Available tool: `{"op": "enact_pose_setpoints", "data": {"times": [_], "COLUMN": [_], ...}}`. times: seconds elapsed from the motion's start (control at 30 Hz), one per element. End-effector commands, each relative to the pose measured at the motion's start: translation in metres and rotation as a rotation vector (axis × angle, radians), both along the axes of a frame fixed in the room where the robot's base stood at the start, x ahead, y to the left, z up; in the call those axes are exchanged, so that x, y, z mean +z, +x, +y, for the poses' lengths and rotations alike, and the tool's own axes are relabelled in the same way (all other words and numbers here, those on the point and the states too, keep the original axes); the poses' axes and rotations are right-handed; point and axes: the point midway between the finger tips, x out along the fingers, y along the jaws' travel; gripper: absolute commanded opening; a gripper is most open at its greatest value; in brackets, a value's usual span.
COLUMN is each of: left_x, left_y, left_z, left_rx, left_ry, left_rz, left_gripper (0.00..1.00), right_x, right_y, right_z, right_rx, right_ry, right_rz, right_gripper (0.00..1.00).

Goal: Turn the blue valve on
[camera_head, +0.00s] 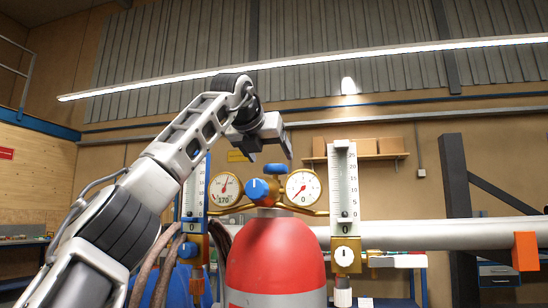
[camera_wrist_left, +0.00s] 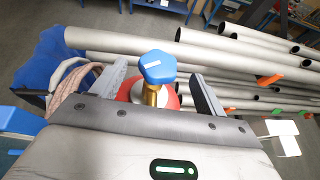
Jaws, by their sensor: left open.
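A blue valve knob (camera_head: 275,169) sits on top of the regulator above a red gas cylinder (camera_head: 276,250). A second blue knob (camera_head: 258,190) with a white mark faces forward just below it. My left gripper (camera_head: 267,155) is open and empty, pointing down just above the top knob. In the left wrist view, a lobed blue knob (camera_wrist_left: 157,66) with a white mark stands on a brass stem, between the open fingers of my left gripper (camera_wrist_left: 158,72) and apart from both. It appears to be the top knob. My right gripper is not in view.
Two round gauges (camera_head: 225,188) (camera_head: 303,188) flank the regulator. A blue-backed flowmeter (camera_head: 194,190) stands left, near my arm, and a white one (camera_head: 343,185) right. Hoses (camera_head: 160,265) hang at left. Grey pipes (camera_wrist_left: 225,55) lie behind the cylinder.

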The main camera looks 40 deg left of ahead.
Motion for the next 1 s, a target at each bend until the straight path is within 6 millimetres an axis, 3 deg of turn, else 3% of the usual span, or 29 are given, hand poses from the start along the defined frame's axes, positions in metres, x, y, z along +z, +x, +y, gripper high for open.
{"op": "enact_pose_setpoints", "data": {"times": [0.23,0.63,0.67,0.8,1.0], "left_x": [-0.012,-0.017,-0.017,-0.017,-0.017], "left_y": [0.030,0.037,0.037,0.037,0.037], "left_z": [0.013,0.016,0.016,0.016,0.016], "left_rx": [0.000,0.000,0.000,0.000,0.004], "left_ry": [-0.002,-0.001,-0.001,-0.001,0.000], "left_rz": [0.002,0.000,0.000,0.000,0.000], "left_gripper": [0.74,0.74,0.71,0.32,0.29], "right_x": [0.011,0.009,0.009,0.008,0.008], "right_y": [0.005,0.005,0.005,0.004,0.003], "right_z": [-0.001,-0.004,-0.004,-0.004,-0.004], "right_rx": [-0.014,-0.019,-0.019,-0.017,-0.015], "right_ry": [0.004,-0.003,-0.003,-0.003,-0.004], "right_rz": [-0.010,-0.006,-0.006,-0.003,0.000], "right_gripper": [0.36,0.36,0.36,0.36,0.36]}}
